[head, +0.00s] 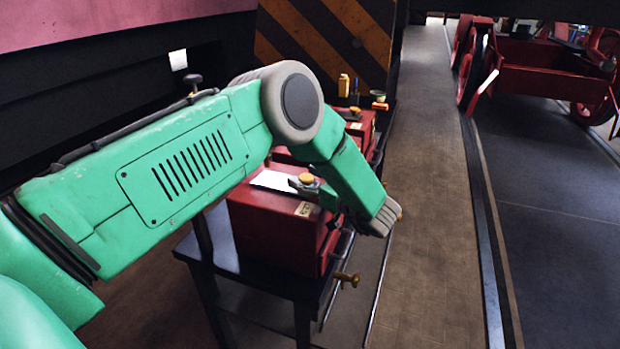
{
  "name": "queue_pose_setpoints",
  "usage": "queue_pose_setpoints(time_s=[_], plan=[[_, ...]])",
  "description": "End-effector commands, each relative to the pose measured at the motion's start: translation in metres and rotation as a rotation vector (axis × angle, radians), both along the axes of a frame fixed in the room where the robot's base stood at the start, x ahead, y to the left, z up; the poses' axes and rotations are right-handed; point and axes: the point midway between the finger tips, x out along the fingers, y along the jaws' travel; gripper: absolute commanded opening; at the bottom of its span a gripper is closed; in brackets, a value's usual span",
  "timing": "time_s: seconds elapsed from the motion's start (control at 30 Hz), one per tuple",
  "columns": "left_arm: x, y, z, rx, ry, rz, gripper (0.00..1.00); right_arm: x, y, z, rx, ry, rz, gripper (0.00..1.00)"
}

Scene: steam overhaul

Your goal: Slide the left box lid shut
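A red box (262,232) sits on a dark stand, partly hidden behind my green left arm. A bright white patch (273,180) shows on its top; I cannot tell whether it is an opening or a lid surface. A brass knob (306,178) stands at the right of this patch, above a small label on the box. My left gripper (309,188) is small and mostly hidden by its own arm. It is at the brass knob, but I cannot tell whether its fingers touch or grip it. My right gripper is out of view.
A second red box (362,126) stands behind, with small bottles and a green cup (378,96) beyond it. A brass handle (347,279) sticks out low at the stand's right. A striped panel (320,40) rises at the back. The walkway (430,190) to the right is clear.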

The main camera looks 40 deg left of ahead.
Motion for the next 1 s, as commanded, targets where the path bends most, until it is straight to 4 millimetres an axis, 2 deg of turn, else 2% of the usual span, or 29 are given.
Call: queue_pose_setpoints(time_s=[0.27, 0.37, 0.7, 0.83, 1.0], plan=[[-0.001, -0.01, 0.002, 0.003, 0.001, -0.001, 0.53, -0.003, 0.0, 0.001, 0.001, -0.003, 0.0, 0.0], [-0.003, -0.024, 0.002, 0.003, 0.001, -0.004, 0.53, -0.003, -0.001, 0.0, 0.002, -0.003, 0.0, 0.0], [-0.013, -0.089, -0.002, -0.002, 0.001, -0.001, 0.53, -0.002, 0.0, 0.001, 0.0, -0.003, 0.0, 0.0], [-0.015, -0.105, -0.002, -0.002, 0.001, 0.0, 0.53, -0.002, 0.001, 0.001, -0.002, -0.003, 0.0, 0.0], [-0.017, -0.115, -0.003, -0.003, 0.001, 0.002, 0.53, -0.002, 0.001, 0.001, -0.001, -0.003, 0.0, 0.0]])
